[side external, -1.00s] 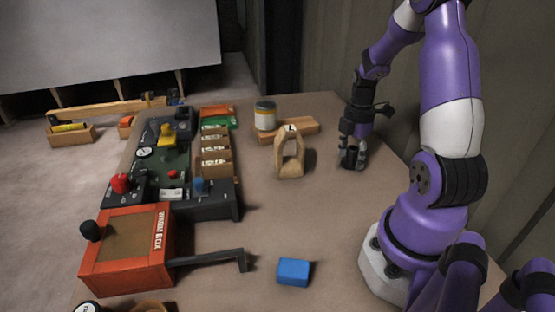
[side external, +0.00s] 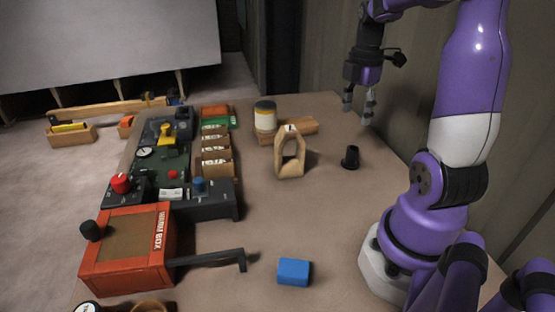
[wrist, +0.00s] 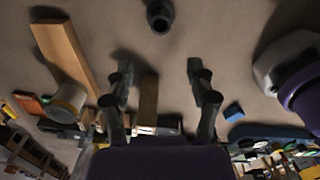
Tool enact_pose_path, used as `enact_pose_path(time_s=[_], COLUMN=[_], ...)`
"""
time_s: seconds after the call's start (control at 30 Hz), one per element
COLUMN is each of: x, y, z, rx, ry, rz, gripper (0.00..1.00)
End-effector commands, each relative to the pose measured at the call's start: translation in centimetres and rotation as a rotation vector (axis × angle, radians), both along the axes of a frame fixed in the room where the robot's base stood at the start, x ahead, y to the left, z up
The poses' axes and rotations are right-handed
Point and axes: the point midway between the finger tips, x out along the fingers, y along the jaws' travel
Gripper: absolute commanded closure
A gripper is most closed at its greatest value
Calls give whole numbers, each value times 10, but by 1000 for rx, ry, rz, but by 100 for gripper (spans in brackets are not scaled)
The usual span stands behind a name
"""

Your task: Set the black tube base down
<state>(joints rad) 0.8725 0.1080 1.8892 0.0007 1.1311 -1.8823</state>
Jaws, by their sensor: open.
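The black tube base (side external: 351,158) stands upright on the bench at the right of the side view, with nothing touching it. It also shows from above near the top of the wrist view (wrist: 160,16), with its round opening visible. My gripper (side external: 359,110) is open and empty, raised well above and slightly behind the tube base.
A blue block (side external: 293,271), an orange winding box (side external: 125,250) and a control panel (side external: 163,160) are nearby. Bench around the tube base is clear.

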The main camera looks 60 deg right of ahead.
Motion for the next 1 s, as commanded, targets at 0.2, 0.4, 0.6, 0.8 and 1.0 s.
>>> enact_pose_path(time_s=[0.2,0.4,0.6,0.8,1.0], x=[32,31,19,16,17], y=[84,172,216,223,222], z=[30,43,43,42,42], rx=[-61,60,225,264,262], ry=[-160,-368,-442,-447,-446], rz=[-303,-693,-929,-986,-985], gripper=[35,35,35,35,35])
